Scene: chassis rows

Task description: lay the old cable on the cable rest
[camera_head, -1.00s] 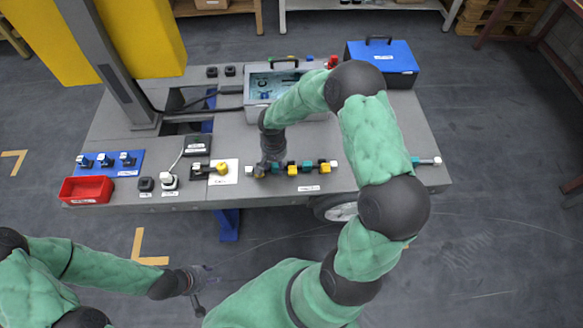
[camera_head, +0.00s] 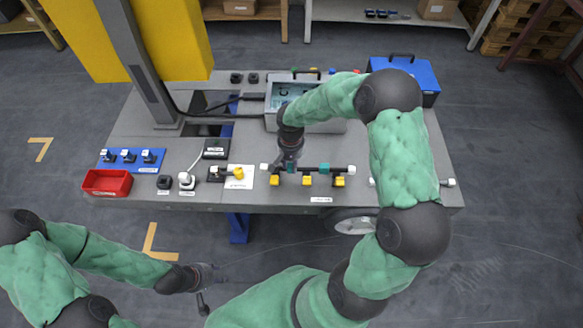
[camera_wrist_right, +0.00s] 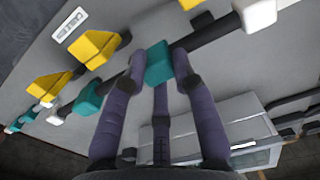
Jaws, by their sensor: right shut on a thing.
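The old cable, a dark bar with white ends and teal blocks (camera_head: 325,168), is in my right gripper (camera_head: 291,164). The right wrist view shows that gripper (camera_wrist_right: 158,85) shut on a teal block (camera_wrist_right: 158,62) of the cable. The cable is level, raised just behind a row of yellow clips (camera_head: 307,181), apart from them. The clips also show in the right wrist view (camera_wrist_right: 95,48). A second, similar cable (camera_head: 449,183) lies at right, partly hidden by my right arm. I cannot tell which fixture is the cable rest. My left gripper (camera_head: 205,279) hangs empty before the bench; its jaw opening is unclear.
The bench holds a red bin (camera_head: 107,182), a blue plate with several connectors (camera_head: 132,169), a black box (camera_head: 216,148) and a yellow-knobbed part (camera_head: 238,173). A grey open case (camera_head: 277,88) and a blue toolbox (camera_head: 424,75) stand behind. The bench middle is largely clear.

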